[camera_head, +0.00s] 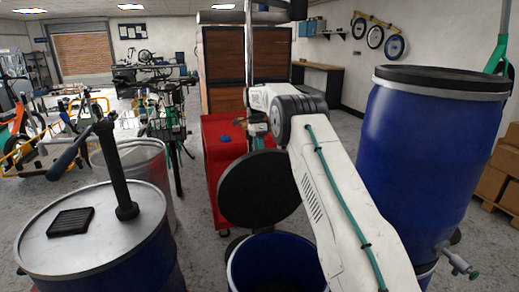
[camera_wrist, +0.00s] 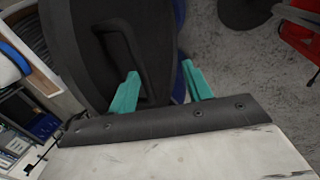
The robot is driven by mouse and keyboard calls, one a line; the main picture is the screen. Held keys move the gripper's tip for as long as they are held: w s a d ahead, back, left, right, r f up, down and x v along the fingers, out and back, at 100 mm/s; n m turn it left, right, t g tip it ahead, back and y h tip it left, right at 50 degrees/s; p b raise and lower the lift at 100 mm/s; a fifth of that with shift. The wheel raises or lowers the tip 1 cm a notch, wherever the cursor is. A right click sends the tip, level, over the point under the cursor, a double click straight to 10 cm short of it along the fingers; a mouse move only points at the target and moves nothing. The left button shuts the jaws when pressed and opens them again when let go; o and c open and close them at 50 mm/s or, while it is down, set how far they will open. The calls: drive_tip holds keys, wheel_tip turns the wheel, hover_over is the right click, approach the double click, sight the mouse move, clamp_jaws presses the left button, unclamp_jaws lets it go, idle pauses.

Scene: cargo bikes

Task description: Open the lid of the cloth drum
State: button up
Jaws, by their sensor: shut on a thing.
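The cloth drum (camera_head: 240,277) is a blue drum at the bottom middle of the head view, with its top open. Its round black lid (camera_head: 260,195) stands steeply tilted above the drum's far side. My gripper (camera_head: 258,142) is at the lid's upper edge, partly hidden by my arm. In the wrist view, the teal fingers of my gripper (camera_wrist: 160,85) straddle the edge of the black lid (camera_wrist: 85,45), one finger over its face and one past its rim. The gripper is shut on the lid. The drum's inside is mostly hidden.
A tall blue drum (camera_head: 425,150) with a black top stands close on the right. A drum with a metal top (camera_head: 95,240) and a pump stands at the left. A red cabinet (camera_head: 220,160) is behind the lid. Bikes (camera_head: 170,120) stand farther left.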

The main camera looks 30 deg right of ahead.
drive_tip(key=v, duration=0.7)
drive_tip(key=shift+r, duration=0.35)
drive_tip(key=shift+w, duration=0.1)
